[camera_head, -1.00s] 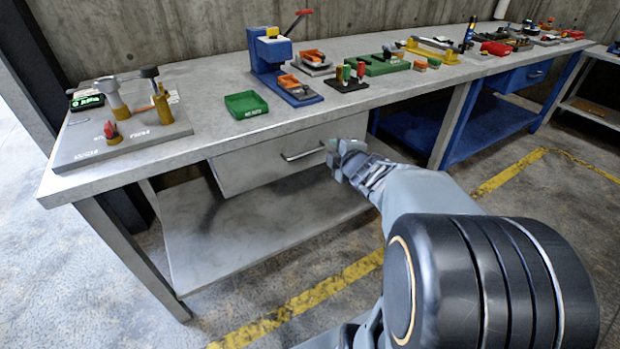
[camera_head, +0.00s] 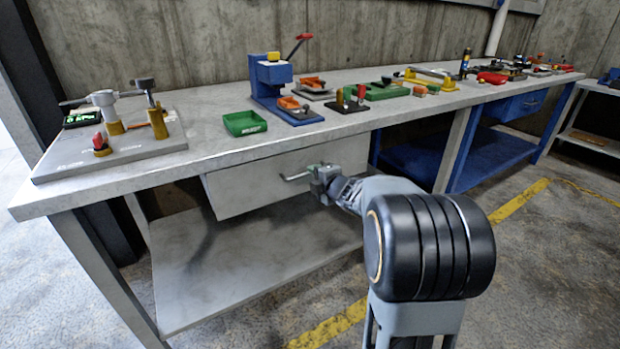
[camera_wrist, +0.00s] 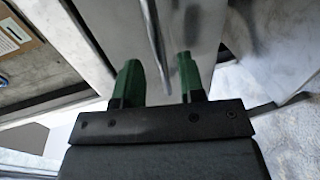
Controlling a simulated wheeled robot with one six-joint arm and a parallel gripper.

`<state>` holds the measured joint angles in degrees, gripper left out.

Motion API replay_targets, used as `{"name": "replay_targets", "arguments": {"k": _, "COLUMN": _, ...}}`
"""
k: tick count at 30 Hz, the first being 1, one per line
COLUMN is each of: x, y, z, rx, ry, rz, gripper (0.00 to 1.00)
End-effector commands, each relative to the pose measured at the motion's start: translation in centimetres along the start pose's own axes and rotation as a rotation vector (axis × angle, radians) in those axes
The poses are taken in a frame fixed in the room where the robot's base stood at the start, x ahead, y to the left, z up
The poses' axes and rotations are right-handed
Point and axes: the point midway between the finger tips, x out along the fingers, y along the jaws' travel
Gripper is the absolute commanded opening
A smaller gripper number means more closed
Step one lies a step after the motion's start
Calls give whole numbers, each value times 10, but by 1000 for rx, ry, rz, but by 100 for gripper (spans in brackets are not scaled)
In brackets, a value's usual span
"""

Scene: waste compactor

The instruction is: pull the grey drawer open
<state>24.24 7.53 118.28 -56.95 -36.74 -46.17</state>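The grey drawer (camera_head: 250,187) hangs under the grey workbench top and looks shut. Its bar handle (camera_head: 292,178) is on the front panel, with its right end hidden by my gripper. My gripper (camera_head: 318,172) is at the right part of this handle. In the wrist view my two green fingers (camera_wrist: 158,82) are apart. The handle bar (camera_wrist: 153,38) runs down into the gap between them, with space on both sides. I cannot see the fingers touching it. The drawer front (camera_wrist: 190,30) lies just beyond the fingers.
The workbench top (camera_head: 200,127) overhangs the drawer and carries a green tray (camera_head: 244,123), a blue press (camera_head: 272,78) and other fixtures. A lower shelf (camera_head: 230,275) lies below the drawer. The floor in front is clear.

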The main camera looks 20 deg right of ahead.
Motion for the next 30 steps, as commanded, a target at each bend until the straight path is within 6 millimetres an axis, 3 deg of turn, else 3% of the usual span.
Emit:
{"name": "replay_targets", "arguments": {"k": 3, "x": 17, "y": -2, "z": 0, "rx": 0, "ry": 1, "rz": 0, "gripper": 36}}
{"name": "replay_targets", "arguments": {"k": 9, "x": 31, "y": -1, "z": 0, "rx": 0, "ry": 0, "rz": 0, "gripper": 36}}
{"name": "replay_targets", "arguments": {"k": 21, "x": 35, "y": 0, "z": 0, "rx": 1, "ry": -1, "rz": 0, "gripper": 36}}
{"name": "replay_targets", "arguments": {"k": 30, "x": 34, "y": 0, "z": 0, "rx": 1, "ry": -1, "rz": 0, "gripper": 7}}
